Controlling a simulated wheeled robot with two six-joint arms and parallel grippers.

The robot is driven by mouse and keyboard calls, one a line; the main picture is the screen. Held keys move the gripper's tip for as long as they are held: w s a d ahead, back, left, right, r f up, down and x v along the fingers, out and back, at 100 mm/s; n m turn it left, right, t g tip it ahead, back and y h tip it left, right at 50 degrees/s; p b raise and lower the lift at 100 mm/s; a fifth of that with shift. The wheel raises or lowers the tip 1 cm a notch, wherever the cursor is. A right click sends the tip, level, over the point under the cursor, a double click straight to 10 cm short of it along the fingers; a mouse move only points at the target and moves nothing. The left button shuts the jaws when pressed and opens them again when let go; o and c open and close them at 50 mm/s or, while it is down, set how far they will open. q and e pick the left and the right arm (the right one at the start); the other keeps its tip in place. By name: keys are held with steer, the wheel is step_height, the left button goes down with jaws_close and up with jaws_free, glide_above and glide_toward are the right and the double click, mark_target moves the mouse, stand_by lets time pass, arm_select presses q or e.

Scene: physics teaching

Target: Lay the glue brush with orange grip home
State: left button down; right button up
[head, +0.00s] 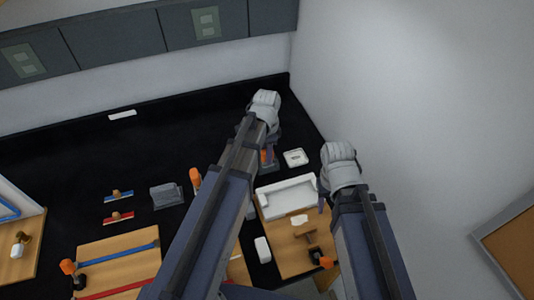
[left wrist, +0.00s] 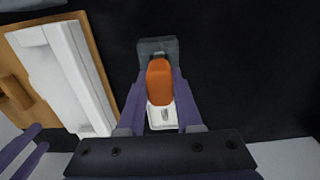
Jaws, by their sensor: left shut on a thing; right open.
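The glue brush's orange grip (left wrist: 159,82) sits between the fingers of my left gripper (left wrist: 154,100), which is shut on it. In the head view, the orange grip (head: 266,155) shows partly behind my left arm, and my left gripper (head: 268,148) is low over the black bench. In the left wrist view, a grey block (left wrist: 158,46) lies just beyond the grip and a white square piece (left wrist: 160,117) just below it. I cannot tell whether the brush touches either; its bristles are hidden. My right gripper (head: 321,196) is open and empty beside the white tray.
A white tray (head: 288,196) rests on a wooden board (head: 275,233) at the right. Another orange-topped thing (head: 195,178) and a grey block (head: 166,195) stand left of my arm. A wooden board (head: 117,262) holds blue and red strips. The bench's back left is mostly clear.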

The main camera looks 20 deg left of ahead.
arm_select(q)
steer(key=shift+f+b, duration=0.35)
steer(key=shift+f, duration=0.05)
arm_select(e)
steer(key=shift+f, duration=0.35)
arm_select(q)
steer(key=c, duration=0.5)
jaws_free()
steer(key=shift+r, duration=0.1)
arm_select(e)
steer(key=shift+r, duration=0.1)
arm_select(q)
step_height(320, 180, up, 8)
steer(key=p, duration=0.8)
arm_select(e)
step_height(320, 180, up, 8)
steer(key=shift+f, duration=0.2)
